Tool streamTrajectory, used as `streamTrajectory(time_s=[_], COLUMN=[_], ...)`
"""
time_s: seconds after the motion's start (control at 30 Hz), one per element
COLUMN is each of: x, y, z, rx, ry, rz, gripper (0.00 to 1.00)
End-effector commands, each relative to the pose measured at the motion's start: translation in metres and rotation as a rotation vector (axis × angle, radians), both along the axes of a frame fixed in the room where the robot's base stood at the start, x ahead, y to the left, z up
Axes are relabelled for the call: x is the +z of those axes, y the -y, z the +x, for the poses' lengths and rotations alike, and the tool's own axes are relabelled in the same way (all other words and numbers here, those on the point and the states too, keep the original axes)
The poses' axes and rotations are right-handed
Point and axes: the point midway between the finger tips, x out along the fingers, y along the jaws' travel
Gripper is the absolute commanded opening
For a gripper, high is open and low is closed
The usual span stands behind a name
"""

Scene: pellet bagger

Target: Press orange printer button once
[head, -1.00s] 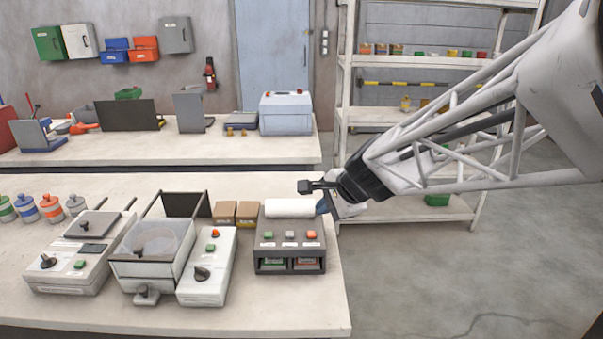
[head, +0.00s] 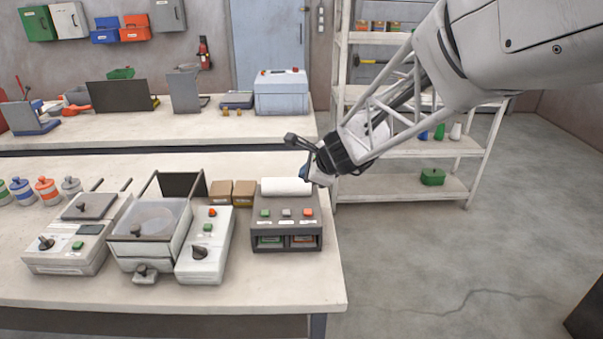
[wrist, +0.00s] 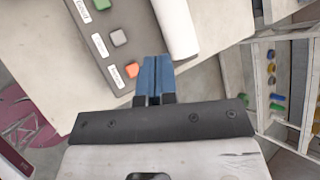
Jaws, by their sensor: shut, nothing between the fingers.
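The dark grey printer (head: 287,222) sits at the right end of the front bench, with a white paper roll (head: 286,186) at its back. Its top carries a green button (head: 265,213), a grey button (head: 286,213) and the orange button (head: 308,212). In the wrist view the orange button (wrist: 132,70) lies just left of the blue fingertips, beside the grey button (wrist: 119,38). My gripper (wrist: 155,75) is shut and empty, its fingertips close to the orange button. Whether they touch the printer cannot be told. In the head view my gripper (head: 306,172) is by the roll's right end.
Two brown boxes (head: 233,191) stand left of the printer. A white device (head: 206,250) with its own orange and green buttons stands left of it, beside a hopper unit (head: 150,232).

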Motion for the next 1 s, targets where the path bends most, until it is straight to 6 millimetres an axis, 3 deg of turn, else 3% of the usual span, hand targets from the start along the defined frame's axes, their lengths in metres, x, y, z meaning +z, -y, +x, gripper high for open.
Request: streamTrajectory(time_s=[0.37,1.0], x=[-0.013,-0.074], y=[0.000,0.000], z=[0.000,0.000], rx=[0.001,0.001], ry=[-0.001,0.000], rz=[0.000,-0.001], gripper=[0.00,0.00])
